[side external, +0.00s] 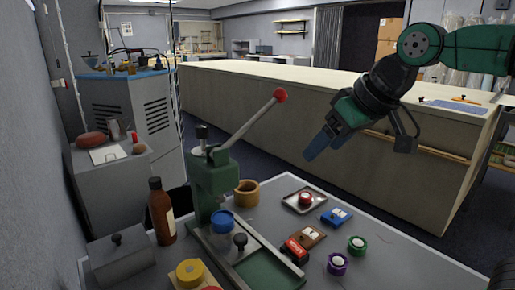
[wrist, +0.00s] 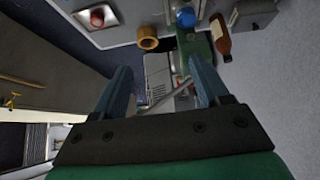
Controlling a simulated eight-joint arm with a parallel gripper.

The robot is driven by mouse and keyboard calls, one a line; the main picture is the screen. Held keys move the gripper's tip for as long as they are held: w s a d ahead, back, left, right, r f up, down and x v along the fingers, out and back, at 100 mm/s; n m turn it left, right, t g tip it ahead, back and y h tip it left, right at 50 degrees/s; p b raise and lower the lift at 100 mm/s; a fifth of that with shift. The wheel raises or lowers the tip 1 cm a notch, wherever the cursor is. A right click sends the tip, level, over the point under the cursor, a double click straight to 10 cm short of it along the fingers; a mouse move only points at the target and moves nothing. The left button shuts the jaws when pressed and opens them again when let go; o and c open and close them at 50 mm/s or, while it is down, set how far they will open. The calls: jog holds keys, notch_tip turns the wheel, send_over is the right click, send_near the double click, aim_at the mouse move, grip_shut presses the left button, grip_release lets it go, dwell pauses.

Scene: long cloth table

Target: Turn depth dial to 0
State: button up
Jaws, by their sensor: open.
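A green press (side external: 215,180) with a long lever ending in a red ball (side external: 280,95) stands on the grey table. It has a black knob on top (side external: 202,131), a blue round part (side external: 222,220) at its front and a black knob (side external: 240,241) low on its base. I cannot tell which part is the depth dial, and no 0 mark is readable. My gripper (side external: 312,154) is in the air right of the press, apart from it, with blue fingers. In the wrist view, my gripper (wrist: 160,82) is open and empty, with part of the press (wrist: 196,48) beyond it.
A brown bottle (side external: 161,212) and wooden ring (side external: 247,193) stand close to the press. A long cloth table (side external: 300,84) stands behind.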

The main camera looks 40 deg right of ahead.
notch_tip(320, 180, up, 4)
jog(key=m+t+h, duration=0.4)
jog(key=m+h, duration=0.3)
jog(key=h, duration=0.1)
send_near(201, 127)
jog(key=w+d+r, duration=0.3)
jog(key=w, duration=0.1)
notch_tip(201, 127, down, 4)
jog(key=shift+a+r, duration=0.1)
jog(key=shift+f, duration=0.35)
jog(key=shift+w+f, duration=0.2)
jog(key=shift+f, duration=0.05)
jog(key=shift+x, duration=2.6)
jog(key=shift+s, duration=0.1)
